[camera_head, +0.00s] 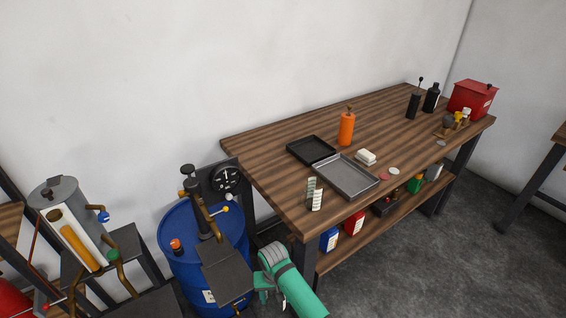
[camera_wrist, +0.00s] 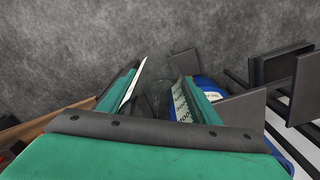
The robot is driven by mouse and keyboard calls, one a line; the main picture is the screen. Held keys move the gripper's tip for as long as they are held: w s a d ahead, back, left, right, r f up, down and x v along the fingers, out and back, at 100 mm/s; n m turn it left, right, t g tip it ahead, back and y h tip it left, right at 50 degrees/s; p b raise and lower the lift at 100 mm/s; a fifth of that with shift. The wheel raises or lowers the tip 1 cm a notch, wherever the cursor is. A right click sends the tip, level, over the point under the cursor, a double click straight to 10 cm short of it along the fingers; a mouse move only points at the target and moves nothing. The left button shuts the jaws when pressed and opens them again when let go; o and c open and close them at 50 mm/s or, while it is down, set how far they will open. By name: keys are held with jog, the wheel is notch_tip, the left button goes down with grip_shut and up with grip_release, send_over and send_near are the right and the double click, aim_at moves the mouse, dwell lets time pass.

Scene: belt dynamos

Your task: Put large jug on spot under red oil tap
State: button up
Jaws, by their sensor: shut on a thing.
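My gripper (camera_head: 264,288) is low in the head view, in front of the bench and right of the blue drum. In the wrist view its green fingers (camera_wrist: 156,84) stand apart on a dark see-through thing (camera_wrist: 152,103), which looks like the large jug. Its outline is faint, and the head view does not show it clearly. A grey tank (camera_head: 62,190) with an orange gauge stands at the left of the head view. It has a blue-handled tap (camera_head: 102,215).
A blue drum (camera_head: 178,270) with a hand pump (camera_head: 205,215) stands between the tank and the bench (camera_head: 270,150). The bench holds trays (camera_head: 345,177), an orange bottle (camera_head: 346,129) and a red box (camera_head: 472,98). Grey floor (camera_head: 430,270) is clear at the right.

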jog(key=s+d+f+m, duration=0.1)
jog(key=s+d, duration=0.1)
jog(key=s, duration=0.4)
jog(key=shift+s+d+f, duration=0.15)
jog(key=shift+f, duration=0.2)
jog(key=shift+d+f, duration=0.1)
